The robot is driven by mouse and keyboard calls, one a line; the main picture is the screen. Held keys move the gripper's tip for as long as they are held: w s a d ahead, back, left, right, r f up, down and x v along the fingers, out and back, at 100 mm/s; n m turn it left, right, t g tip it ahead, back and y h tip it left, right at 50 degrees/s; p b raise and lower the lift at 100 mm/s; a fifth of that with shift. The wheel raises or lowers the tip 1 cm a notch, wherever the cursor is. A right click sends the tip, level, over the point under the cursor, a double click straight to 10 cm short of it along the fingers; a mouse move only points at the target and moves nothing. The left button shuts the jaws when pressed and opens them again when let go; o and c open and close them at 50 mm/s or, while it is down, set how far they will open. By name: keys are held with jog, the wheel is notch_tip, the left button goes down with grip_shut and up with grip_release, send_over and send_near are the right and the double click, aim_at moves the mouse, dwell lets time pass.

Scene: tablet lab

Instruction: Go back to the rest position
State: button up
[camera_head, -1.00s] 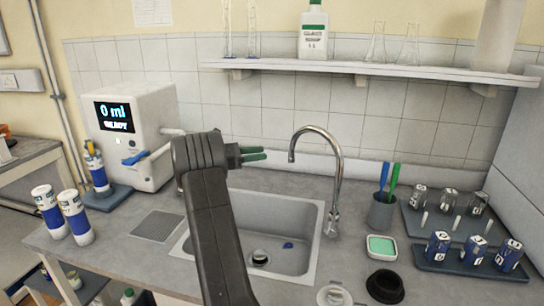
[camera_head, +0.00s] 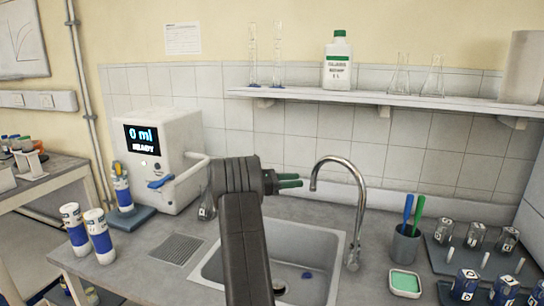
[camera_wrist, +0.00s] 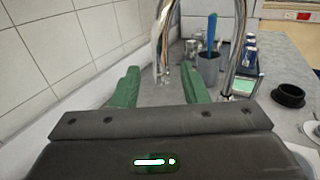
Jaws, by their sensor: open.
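My gripper (camera_head: 290,181) is raised above the sink, with its green fingers pointing right toward the faucet. In the wrist view my gripper (camera_wrist: 160,88) shows two green fingers spread apart with nothing between them. It is open and empty. The chrome faucet (camera_head: 357,215) stands just to the right of the fingertips and is apart from them in the head view. In the wrist view the faucet (camera_wrist: 237,50) rises ahead of the fingers. My dark arm covers part of the sink (camera_head: 310,240).
A white dispenser (camera_head: 165,150) reading 0 ml stands left of the sink. A bottle shelf (camera_head: 400,99) runs along the wall. A grey cup with two brushes (camera_head: 405,245) and a tray (camera_head: 440,262) with labelled beakers stand at the right. Two white-and-blue bottles (camera_head: 99,236) stand at the left.

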aim_at(313, 181)
jog(key=d, duration=0.2)
jog(key=d+p, duration=0.1)
jog(key=d, duration=0.2)
jog(key=w+d, duration=0.1)
jog(key=d, duration=0.1)
jog(key=shift+d, duration=0.25)
jog(key=shift+s+a, duration=0.15)
jog(key=shift+a, duration=0.15)
jog(key=shift+d, duration=0.1)
